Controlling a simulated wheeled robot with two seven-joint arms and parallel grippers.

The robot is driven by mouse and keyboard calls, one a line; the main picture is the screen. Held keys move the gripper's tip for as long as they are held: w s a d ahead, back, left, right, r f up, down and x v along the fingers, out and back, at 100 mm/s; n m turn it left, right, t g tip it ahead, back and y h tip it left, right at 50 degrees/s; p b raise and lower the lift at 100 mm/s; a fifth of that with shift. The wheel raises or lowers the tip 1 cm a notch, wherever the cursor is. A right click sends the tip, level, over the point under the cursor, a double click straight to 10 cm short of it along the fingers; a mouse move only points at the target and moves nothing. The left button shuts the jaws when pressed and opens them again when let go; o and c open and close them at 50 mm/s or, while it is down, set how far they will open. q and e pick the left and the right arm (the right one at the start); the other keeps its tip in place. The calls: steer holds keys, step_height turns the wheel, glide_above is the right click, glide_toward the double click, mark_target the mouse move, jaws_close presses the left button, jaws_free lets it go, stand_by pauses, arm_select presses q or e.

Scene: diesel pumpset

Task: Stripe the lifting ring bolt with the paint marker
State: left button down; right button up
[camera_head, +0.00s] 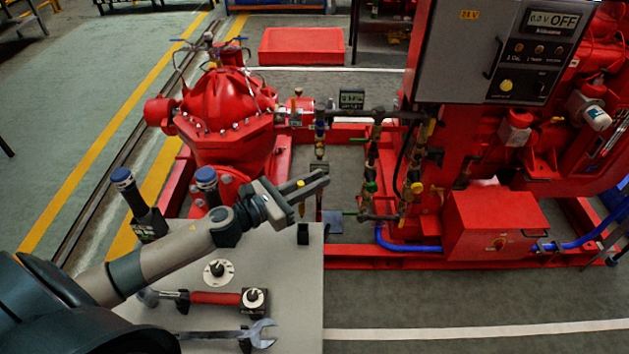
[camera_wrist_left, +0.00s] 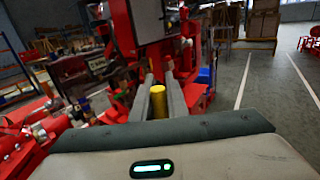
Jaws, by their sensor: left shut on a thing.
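My left gripper (camera_head: 310,184) reaches in over the back right corner of the grey table, its fingers pointing right. It is shut on a small yellow cylinder, the paint marker (camera_head: 301,185), held upright above the table. The marker also shows in the left wrist view (camera_wrist_left: 158,103), between the two grey fingers (camera_wrist_left: 159,95). A small black holder (camera_head: 303,234) stands on the table below the gripper. I cannot make out the lifting ring bolt for certain among the red machine parts. My right gripper is not in view.
The table (camera_head: 295,320) bears a red-handled hammer (camera_head: 215,297), a wrench (camera_head: 235,334), a white disc (camera_head: 218,272) and a black block (camera_head: 254,301). Blue-topped items (camera_head: 122,178) stand at its back left. The red pump (camera_head: 225,120) and red engine set (camera_head: 495,225) lie beyond.

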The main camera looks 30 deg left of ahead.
arm_select(q)
steer(key=s+d+r+n+t+y+b, duration=0.2)
steer(key=s+d+n+y, duration=0.3)
steer(key=s, duration=0.9)
steer(key=shift+s+d+r+n+y+b, duration=0.25)
steer(key=shift+d+y+b, duration=0.55)
steer(key=shift+d+y, duration=0.75)
steer(key=shift+w+a, duration=0.15)
steer(key=shift+a, duration=0.05)
